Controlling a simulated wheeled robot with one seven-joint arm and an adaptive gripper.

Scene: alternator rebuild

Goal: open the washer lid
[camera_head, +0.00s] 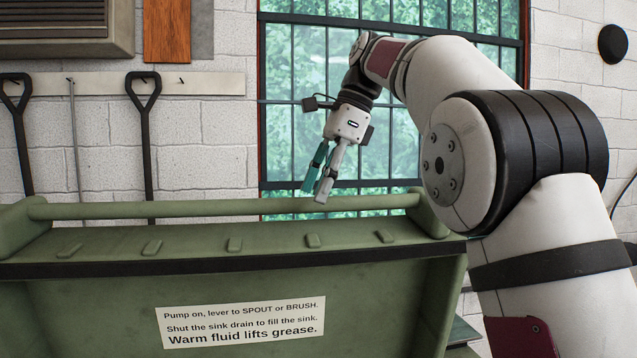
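The green washer (80,305) fills the lower left. A round green bar (240,207) runs along its top between two end brackets. In front of the bar is a green strip with several raised tabs, edged by a black band (230,265). Below the band is a green panel with a white label (241,320). I cannot tell from this view which part is the lid's edge or how far it is raised. My gripper (315,193) points down above the right part of the bar, with nothing between its fingers. The fingers look slightly apart, one teal and one grey.
A barred window (290,60) is behind my gripper. Black-handled tools (143,95) hang from a pale rail (210,84) on the white block wall at left. My arm fills the right side. The space above the bar is clear to the left of my gripper.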

